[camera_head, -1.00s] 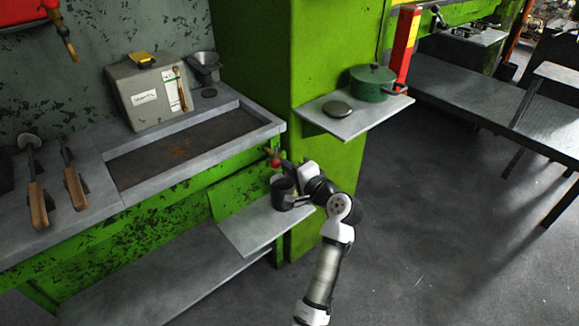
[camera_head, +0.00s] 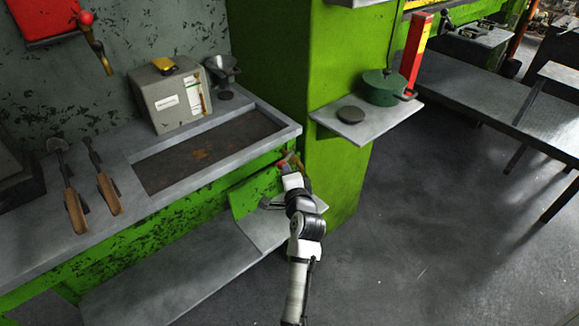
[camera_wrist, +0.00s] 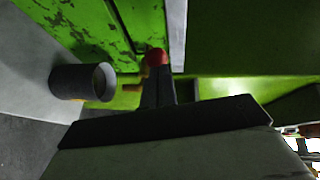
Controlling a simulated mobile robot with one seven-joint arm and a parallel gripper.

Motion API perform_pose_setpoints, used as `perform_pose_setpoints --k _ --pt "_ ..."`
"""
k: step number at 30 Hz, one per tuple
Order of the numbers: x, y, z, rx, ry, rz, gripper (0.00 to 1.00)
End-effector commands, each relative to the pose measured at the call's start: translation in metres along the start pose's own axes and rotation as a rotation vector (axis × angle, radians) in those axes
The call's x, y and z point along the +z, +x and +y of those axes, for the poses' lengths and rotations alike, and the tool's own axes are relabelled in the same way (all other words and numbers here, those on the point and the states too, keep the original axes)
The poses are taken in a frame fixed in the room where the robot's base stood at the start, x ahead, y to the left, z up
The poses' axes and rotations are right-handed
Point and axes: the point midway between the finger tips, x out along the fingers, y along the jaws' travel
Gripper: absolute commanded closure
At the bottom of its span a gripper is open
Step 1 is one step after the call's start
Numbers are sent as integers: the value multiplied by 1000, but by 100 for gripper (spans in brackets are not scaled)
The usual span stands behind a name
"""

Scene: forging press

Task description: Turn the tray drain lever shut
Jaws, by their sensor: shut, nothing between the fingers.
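The tray drain lever has a red knob (camera_head: 281,164) and brass-coloured parts, at the front right corner of the sunken tray (camera_head: 220,148). My gripper (camera_head: 290,170) is right at the lever and partly hides it. In the wrist view the red knob (camera_wrist: 155,57) shows just beyond the tips of my shut fingers (camera_wrist: 157,75), with a bit of brass to their left. The fingers hold nothing. I cannot tell whether they touch the knob, and the lever's exact angle is hidden.
A green pillar (camera_head: 335,110) rises to the right, carrying a shelf (camera_head: 362,128) with a green pot (camera_head: 383,88). Open floor (camera_head: 440,220) lies further right.

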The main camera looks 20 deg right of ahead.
Motion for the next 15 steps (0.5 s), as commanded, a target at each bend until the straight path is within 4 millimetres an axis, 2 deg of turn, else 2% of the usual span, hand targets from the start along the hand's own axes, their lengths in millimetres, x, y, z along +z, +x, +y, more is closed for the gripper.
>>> perform_pose_setpoints --k 15 --pt "27 17 -6 1 0 -4 100"
